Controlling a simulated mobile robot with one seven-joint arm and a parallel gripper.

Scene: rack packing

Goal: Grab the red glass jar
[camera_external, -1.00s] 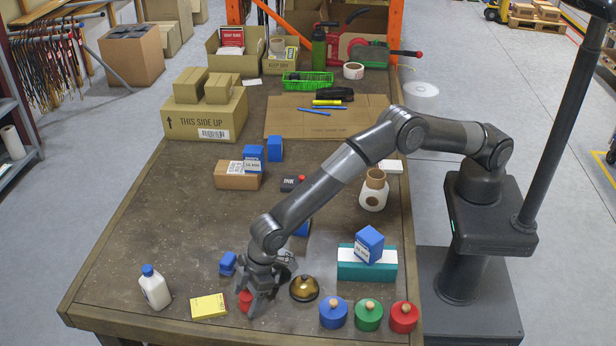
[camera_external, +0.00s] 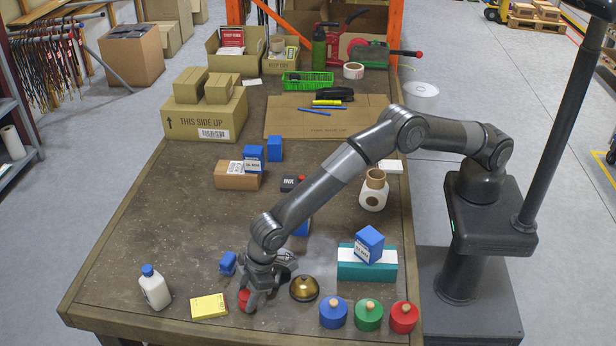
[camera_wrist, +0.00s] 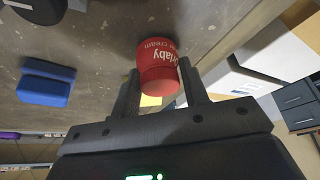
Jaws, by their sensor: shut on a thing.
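The red jar (camera_wrist: 158,66) with white lettering is between the fingers of my gripper (camera_wrist: 160,95) in the wrist view. In the external view the red jar (camera_external: 244,299) shows at the fingertips of my gripper (camera_external: 253,300), low at the table's front edge. My gripper is shut on the jar. The fingers hide part of the jar. I cannot tell whether its base touches the table.
A brass bell (camera_external: 304,288) is close on the right, then blue (camera_external: 333,314), green (camera_external: 368,316) and red (camera_external: 403,318) knobbed containers. A blue block (camera_external: 228,263) is behind.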

